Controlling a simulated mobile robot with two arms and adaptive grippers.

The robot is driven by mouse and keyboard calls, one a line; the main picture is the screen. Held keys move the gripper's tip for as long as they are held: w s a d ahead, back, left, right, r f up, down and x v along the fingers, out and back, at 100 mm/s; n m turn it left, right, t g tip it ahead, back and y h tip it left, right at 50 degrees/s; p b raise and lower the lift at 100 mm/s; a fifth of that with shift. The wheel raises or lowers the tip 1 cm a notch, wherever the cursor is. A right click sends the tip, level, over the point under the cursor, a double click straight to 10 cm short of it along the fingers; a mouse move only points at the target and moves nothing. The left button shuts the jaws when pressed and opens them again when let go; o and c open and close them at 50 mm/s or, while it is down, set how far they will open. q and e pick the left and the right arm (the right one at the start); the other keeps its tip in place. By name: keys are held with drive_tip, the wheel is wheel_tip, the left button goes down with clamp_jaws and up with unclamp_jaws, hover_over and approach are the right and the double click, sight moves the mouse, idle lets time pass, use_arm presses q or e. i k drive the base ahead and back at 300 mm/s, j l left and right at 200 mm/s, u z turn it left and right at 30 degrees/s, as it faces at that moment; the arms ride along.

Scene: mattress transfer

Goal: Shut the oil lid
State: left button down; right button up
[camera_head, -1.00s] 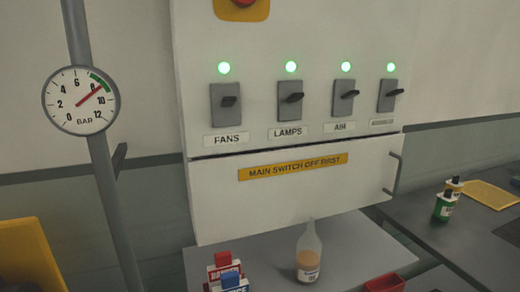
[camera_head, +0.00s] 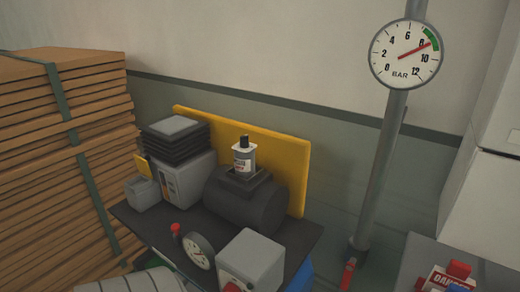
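A dark cylindrical tank (camera_head: 240,205) lies on a dark bench among machine parts. A small white bottle with a black cap (camera_head: 244,157) stands upright in a dark square rim (camera_head: 262,182) on top of the tank. To its left, a grey box (camera_head: 190,180) carries a dark ribbed stack with a flat grey top plate (camera_head: 176,127). I cannot tell for sure which part is the oil lid, or whether it is open. Neither of my grippers is in view.
A yellow panel (camera_head: 290,150) stands behind the tank. A small gauge (camera_head: 198,250) and a grey box (camera_head: 252,260) are in front. Stacked wooden boards (camera_head: 60,170) are at left. A pole with a pressure gauge (camera_head: 405,53) and a red handle (camera_head: 348,272) stands right.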

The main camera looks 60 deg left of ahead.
sight(142, 165)
drive_tip(key=u, duration=2)
